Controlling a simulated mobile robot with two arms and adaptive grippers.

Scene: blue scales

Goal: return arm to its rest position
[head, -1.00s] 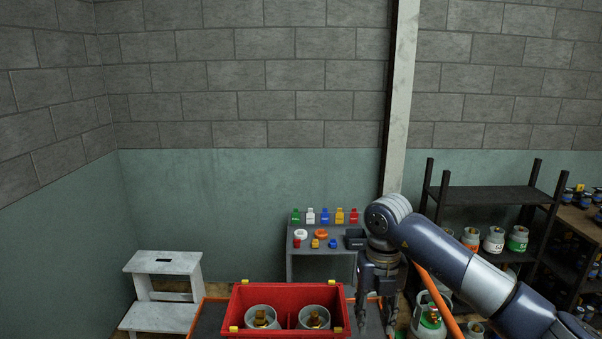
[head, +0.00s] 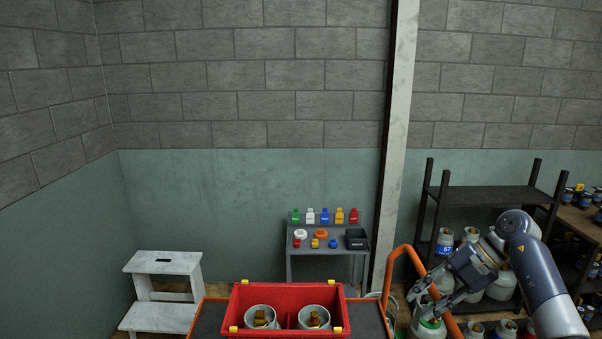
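My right gripper (head: 430,302) is at the lower right in the head view, on the arm that comes in from the right. My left gripper and arm are not in view.
A red crate (head: 237,304) with two grey cylinders (head: 314,317) sits on the cart at bottom centre. A small grey table (head: 308,249) with coloured items stands behind. A white step stool (head: 160,263) is left. A black shelf (head: 488,195) stands right.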

